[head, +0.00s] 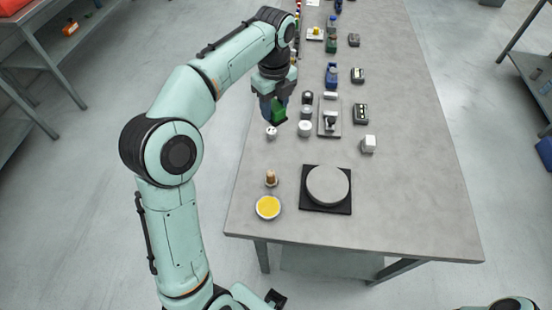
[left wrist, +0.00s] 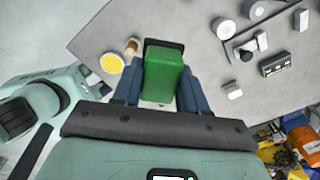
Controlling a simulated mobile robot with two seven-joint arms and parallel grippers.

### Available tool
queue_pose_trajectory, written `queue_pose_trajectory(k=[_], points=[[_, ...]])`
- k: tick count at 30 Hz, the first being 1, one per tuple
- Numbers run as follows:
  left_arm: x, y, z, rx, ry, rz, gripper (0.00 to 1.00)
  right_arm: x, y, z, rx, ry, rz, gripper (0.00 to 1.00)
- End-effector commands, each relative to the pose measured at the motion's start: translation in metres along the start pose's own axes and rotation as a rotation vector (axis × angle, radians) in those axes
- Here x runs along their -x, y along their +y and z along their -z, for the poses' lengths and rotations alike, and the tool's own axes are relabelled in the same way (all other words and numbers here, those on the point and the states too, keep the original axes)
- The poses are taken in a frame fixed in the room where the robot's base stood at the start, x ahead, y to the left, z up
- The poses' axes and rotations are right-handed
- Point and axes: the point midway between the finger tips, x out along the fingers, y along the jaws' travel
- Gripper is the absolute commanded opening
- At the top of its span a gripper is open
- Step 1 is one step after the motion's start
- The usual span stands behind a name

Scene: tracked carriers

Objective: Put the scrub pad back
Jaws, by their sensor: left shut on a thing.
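My left gripper (head: 279,110) is shut on a green block with a dark far edge, which I take to be the scrub pad (head: 278,109). In the left wrist view the green pad (left wrist: 162,76) sits between the two blue fingers of the left gripper (left wrist: 160,92). The gripper holds it over the left side of the grey table, near the white round pieces. The height of the pad above the table is hard to tell. My right gripper is not in view.
On the grey table (head: 410,190) are a grey disc (head: 328,185) on a black mat, a yellow-filled dish (head: 268,207), a cork-coloured piece (head: 271,178), a white cube (head: 368,144) and a grey stand (head: 329,118). Bare table lies at the front right.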

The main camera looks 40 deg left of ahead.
Motion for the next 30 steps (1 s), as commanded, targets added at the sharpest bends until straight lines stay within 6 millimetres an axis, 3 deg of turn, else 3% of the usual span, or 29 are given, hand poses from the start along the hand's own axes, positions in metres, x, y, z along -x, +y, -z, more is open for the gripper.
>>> queue_pose_trajectory(k=[15, 19, 26, 30], points=[[-0.128, 0.002, 0.000, 0.001, 0.002, -0.005, 0.18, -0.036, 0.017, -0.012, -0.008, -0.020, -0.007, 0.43], [-0.147, 0.002, -0.001, 0.001, 0.001, -0.003, 0.18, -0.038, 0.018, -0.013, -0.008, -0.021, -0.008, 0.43], [-0.163, 0.001, -0.001, 0.001, 0.000, -0.002, 0.18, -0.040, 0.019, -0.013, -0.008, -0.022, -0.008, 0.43], [-0.184, 0.001, 0.000, 0.000, 0.001, -0.004, 0.18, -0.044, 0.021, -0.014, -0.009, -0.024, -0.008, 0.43]])
